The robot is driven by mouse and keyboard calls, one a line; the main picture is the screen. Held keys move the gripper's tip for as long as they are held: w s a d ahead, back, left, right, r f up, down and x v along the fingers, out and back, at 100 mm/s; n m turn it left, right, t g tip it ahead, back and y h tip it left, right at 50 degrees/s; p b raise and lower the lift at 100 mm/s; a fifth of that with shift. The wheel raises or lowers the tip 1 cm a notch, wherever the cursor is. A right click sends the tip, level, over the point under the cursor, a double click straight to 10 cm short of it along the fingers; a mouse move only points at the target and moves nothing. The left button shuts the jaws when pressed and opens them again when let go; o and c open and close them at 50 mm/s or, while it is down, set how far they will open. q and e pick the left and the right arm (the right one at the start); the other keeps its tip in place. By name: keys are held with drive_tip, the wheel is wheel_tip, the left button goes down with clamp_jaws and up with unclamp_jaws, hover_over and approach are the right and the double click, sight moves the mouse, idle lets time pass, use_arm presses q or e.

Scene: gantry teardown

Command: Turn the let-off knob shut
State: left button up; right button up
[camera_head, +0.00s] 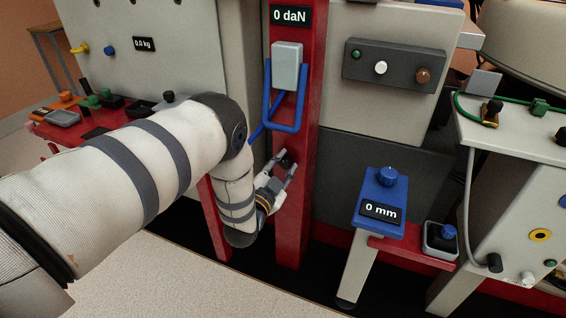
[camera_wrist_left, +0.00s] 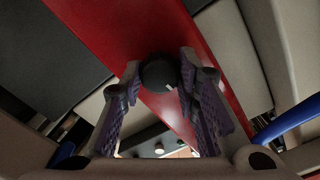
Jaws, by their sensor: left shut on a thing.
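The let-off knob (camera_head: 287,163) is a small dark round knob on the face of the red post (camera_head: 290,210). In the left wrist view the black knob (camera_wrist_left: 159,74) has a small pale mark at its lower right side. My left gripper (camera_head: 281,166) reaches the post from the left and is shut on the knob, one finger on each side. In the left wrist view the fingertips (camera_wrist_left: 160,78) flank the knob against the red post (camera_wrist_left: 215,70). The knob's back is hidden. My right gripper is not in view.
Above the knob, a blue bracket (camera_head: 286,127) hangs under a grey block (camera_head: 287,66) and a "0 daN" display (camera_head: 290,16). Right of the post are a dark button panel (camera_head: 390,66) and a blue "0 mm" stand (camera_head: 380,190). A tool-strewn red shelf (camera_head: 45,130) lies left.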

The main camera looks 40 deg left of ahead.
use_arm(q)
drive_tip(key=shift+m, duration=0.8)
drive_tip(key=shift+f, duration=0.1)
drive_tip(key=o, duration=1.2)
drive_tip(key=shift+c, duration=0.2)
drive_tip(key=shift+s, duration=0.15)
drive_tip(key=v, duration=1.1)
drive_tip(key=shift+s, duration=0.4)
